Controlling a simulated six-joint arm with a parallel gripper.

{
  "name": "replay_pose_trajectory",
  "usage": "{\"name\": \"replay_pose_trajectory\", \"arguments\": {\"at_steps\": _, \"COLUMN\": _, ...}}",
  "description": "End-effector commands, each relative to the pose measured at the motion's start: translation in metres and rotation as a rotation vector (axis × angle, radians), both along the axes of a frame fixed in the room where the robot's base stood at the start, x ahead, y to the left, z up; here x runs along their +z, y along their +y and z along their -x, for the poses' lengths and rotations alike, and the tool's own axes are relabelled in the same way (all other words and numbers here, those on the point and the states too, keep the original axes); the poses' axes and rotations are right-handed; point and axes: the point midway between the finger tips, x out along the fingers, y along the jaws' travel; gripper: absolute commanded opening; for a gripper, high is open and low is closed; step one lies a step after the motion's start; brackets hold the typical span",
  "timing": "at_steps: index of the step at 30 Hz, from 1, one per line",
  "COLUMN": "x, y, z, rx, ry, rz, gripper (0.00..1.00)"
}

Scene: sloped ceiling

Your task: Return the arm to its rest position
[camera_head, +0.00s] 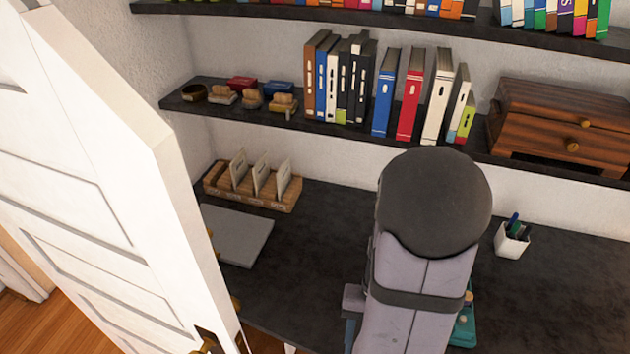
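My arm (418,300) shows in the head view at the lower middle, with a dark round joint cap (435,203) at its top and a pale grey link running down out of the picture. It stands in front of the dark desk (315,240) and hides part of it. My gripper is not in view, so what it does or holds cannot be seen.
A white door (85,170) stands close on the left. Shelves (350,130) hold books and a wooden drawer box (560,125). On the desk are a card rack (255,195), a grey flat panel (238,235), a pen cup (511,241) and a partly hidden teal object (464,328).

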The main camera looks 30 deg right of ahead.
Motion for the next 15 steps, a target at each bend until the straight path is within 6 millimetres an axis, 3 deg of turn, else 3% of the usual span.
{"name": "replay_pose_trajectory", "arguments": {"at_steps": 9, "x": 0.023, "y": 0.061, "z": -0.066, "rx": 0.438, "ry": -0.209, "rz": 0.106, "gripper": 0.52}}
{"name": "replay_pose_trajectory", "arguments": {"at_steps": 15, "x": 0.030, "y": 0.096, "z": -0.083, "rx": 0.612, "ry": -0.281, "rz": 0.113, "gripper": 0.52}}
